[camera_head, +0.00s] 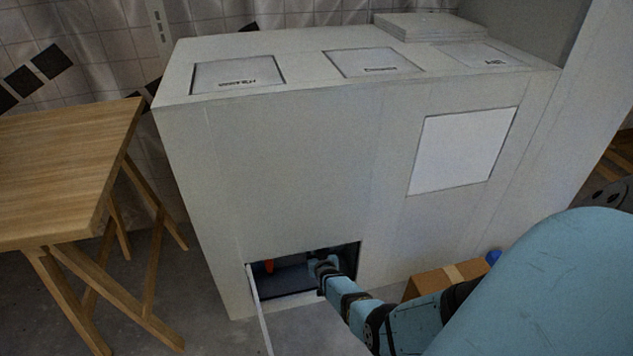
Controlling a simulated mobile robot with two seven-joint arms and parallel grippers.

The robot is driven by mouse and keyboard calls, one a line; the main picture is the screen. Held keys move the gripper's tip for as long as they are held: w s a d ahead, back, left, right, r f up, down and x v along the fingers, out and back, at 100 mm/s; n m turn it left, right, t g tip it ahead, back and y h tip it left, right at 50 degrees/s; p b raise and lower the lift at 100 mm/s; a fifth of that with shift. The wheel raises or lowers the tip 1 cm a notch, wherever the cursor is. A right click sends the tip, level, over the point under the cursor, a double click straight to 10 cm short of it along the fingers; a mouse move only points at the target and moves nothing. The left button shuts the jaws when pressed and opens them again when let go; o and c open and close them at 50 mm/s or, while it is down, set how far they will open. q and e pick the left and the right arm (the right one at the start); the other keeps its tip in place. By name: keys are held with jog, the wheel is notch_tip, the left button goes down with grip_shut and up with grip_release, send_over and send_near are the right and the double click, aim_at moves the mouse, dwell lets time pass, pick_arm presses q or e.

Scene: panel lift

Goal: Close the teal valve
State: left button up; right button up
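A white cabinet (290,170) has a low square opening (285,285) with a dark inside. A thin white panel (259,310) stands swung out at the opening's left edge. My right arm comes in from the right and reaches into the opening. My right gripper (322,266) is inside, near the opening's right side, small and dark, so I cannot tell whether it is open or shut. I cannot make out the teal valve; the inside is dark and partly hidden by my arm. A small red-orange thing (269,266) shows inside at the left. My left gripper is not in view.
A wooden table (60,170) on trestle legs stands left of the cabinet. A cardboard box (445,277) and a small blue thing (493,257) are on the right, beside my arm. White panels (425,27) lie stacked on the cabinet top.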

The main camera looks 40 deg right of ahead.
jog(key=shift+w+d, duration=0.1)
jog(key=shift+w, duration=0.05)
grip_shut()
